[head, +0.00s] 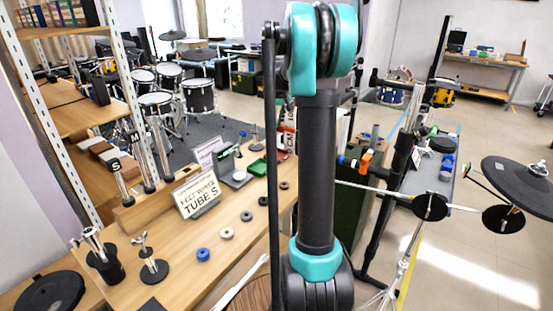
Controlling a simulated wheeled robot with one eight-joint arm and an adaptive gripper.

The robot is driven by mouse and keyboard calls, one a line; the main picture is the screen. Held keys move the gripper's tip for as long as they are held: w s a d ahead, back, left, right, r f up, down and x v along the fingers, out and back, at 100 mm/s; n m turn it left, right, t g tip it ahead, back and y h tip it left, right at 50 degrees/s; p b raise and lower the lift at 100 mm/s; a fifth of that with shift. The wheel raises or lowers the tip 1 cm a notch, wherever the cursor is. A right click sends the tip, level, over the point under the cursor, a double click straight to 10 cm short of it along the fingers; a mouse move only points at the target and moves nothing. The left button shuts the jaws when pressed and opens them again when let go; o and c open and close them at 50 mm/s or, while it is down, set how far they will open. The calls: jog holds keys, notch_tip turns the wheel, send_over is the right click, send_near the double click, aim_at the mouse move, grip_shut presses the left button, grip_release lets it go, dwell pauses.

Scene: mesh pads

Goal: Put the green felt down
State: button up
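My arm rises through the middle of the head view, with teal joints and a dark link. My gripper does not show, so I cannot see whether it holds anything. A small green thing (257,168) lies on the far part of the wooden bench (190,277), left of my arm. I cannot tell whether it is the green felt or a green dish. A row of ring-shaped felts lies on the bench: a blue one (203,254), a whitish one (227,233), a grey one (246,216) and darker ones farther back. The area behind my arm is hidden.
Signs such as "FELT WASHER TUBE S" (196,194) stand on the bench. Upright metal tubes (160,150) and small stands (152,265) crowd its left side. Cymbal pads (520,185) on stands are at right. Floor shows between bench and stands.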

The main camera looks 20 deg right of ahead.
aim_at(276, 157)
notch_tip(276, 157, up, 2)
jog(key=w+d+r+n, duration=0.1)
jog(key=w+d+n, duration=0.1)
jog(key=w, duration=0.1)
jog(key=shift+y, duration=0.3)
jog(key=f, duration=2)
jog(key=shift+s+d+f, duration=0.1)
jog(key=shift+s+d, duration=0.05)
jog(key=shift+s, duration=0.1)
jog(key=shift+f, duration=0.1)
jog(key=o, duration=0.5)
